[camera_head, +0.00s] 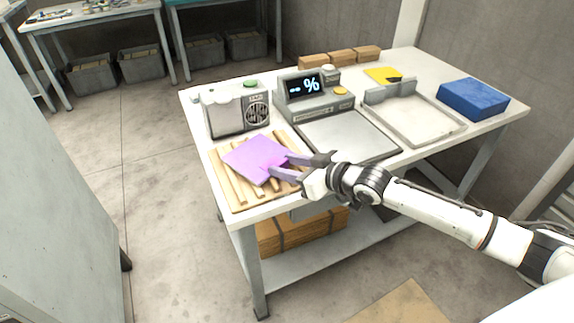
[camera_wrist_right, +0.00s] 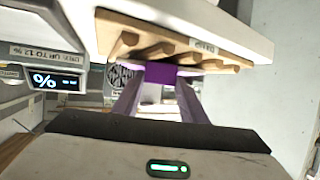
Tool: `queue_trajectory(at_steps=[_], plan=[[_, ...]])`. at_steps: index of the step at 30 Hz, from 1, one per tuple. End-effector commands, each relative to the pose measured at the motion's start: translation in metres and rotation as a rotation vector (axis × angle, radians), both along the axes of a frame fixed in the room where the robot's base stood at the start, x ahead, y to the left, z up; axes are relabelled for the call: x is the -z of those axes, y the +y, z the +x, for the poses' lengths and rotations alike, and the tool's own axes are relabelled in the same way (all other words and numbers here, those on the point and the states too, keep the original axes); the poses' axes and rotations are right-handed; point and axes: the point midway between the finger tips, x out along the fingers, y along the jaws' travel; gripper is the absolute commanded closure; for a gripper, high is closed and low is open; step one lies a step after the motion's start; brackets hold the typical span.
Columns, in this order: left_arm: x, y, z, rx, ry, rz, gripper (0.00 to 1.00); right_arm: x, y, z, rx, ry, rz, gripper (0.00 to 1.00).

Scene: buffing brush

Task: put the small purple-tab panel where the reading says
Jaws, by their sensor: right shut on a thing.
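My right gripper (camera_head: 290,168) is shut on the small purple-tab panel (camera_head: 250,156), a lilac square, by its tab. The panel is over the wooden slatted rack (camera_head: 233,191) at the table's near left; I cannot tell whether it touches the slats. In the right wrist view the purple tab (camera_wrist_right: 160,72) is between the fingers, with the slats behind it. The grey meter (camera_head: 316,108) has a lit display (camera_head: 304,85) showing dashes and "%". The display also shows in the wrist view (camera_wrist_right: 57,81), under a label reading "UP TO 12 %". My left gripper is out of view.
A grey vented box (camera_head: 238,112) stands behind the rack. A flat grey plate (camera_head: 345,138) lies before the meter. To its right are a shallow pale tray (camera_head: 440,128), a yellow piece (camera_head: 381,75) and a blue block (camera_head: 473,97). Several wooden blocks (camera_head: 340,57) line the back.

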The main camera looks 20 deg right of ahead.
Motion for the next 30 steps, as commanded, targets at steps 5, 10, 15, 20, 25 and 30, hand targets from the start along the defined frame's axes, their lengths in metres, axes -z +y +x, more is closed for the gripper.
queue_trajectory(at_steps=[5,10,15,20,25,30], plan=[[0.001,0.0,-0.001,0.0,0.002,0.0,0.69,0.002,0.0,0.0,0.0,0.0,0.0,0.5],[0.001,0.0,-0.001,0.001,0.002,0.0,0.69,0.002,0.0,0.0,0.0,0.0,0.0,0.43],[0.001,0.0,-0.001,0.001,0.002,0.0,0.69,0.001,0.0,0.0,0.0,0.0,0.0,0.43],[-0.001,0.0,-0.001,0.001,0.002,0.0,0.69,-0.004,-0.005,-0.01,0.001,0.002,0.0,0.43],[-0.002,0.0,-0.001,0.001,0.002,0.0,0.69,-0.016,-0.019,-0.039,0.0,0.004,-0.004,0.43],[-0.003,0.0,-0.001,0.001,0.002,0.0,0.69,-0.029,-0.032,-0.069,0.001,0.004,-0.003,0.43]])
